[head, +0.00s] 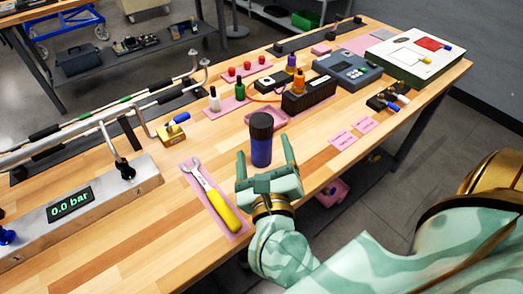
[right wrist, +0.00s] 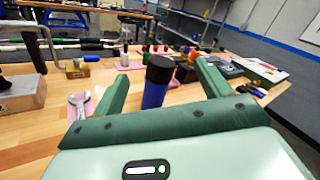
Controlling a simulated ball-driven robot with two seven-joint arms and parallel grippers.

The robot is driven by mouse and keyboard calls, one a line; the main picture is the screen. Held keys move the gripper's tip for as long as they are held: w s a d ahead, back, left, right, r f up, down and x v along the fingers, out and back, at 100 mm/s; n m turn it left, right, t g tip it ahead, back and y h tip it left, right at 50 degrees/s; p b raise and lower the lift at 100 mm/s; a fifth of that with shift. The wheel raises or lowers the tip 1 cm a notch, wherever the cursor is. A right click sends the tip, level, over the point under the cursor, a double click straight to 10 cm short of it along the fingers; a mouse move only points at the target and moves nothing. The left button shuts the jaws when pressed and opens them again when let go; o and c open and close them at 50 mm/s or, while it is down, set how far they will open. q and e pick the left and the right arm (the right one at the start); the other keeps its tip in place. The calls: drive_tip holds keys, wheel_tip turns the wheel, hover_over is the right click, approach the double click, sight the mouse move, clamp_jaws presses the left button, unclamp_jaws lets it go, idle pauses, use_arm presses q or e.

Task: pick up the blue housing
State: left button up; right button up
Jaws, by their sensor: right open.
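The blue housing (head: 261,152) is an upright blue cylinder with a wide black ribbed cap. It stands on the wooden table near its front edge. My right gripper (head: 264,161) is open and empty, on the near side of the housing, with its fingers pointing towards it. In the right wrist view the housing (right wrist: 154,95) shows between the two green fingers, beyond the palm. I cannot tell whether its body is between the fingertips or just past them; no contact shows. My left gripper is in neither view.
A yellow-handled wrench (head: 217,200) lies on a pink mat left of the gripper. A gauge box (head: 75,209) and pipes (head: 90,125) are further left. A pink tray (head: 267,117) and black bottle rack (head: 308,95) stand behind the housing. Bare wood lies to its right.

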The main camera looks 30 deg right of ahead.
sight(262, 155)
wheel_tip(262, 155, down, 7)
drive_tip(key=s+m+g, duration=0.1)
drive_tip(key=m+g, duration=0.4)
drive_tip(key=shift+y, duration=0.5)
drive_tip(key=x, duration=0.3)
drive_tip(key=b+x, duration=0.1)
drive_tip(key=x, duration=0.5)
drive_tip(key=shift+w+a+f, duration=0.15)
drive_tip(key=shift+w+f, duration=0.05)
drive_tip(key=shift+f, duration=0.35)
drive_tip(key=b+x, duration=0.1)
drive_tip(key=x, duration=0.5)
drive_tip(key=shift+r, duration=0.1)
drive_tip(key=shift+c, duration=0.7)
drive_tip(key=c, duration=1.3)
drive_tip(key=shift+o, duration=0.2)
drive_tip(key=shift+r, duration=0.1)
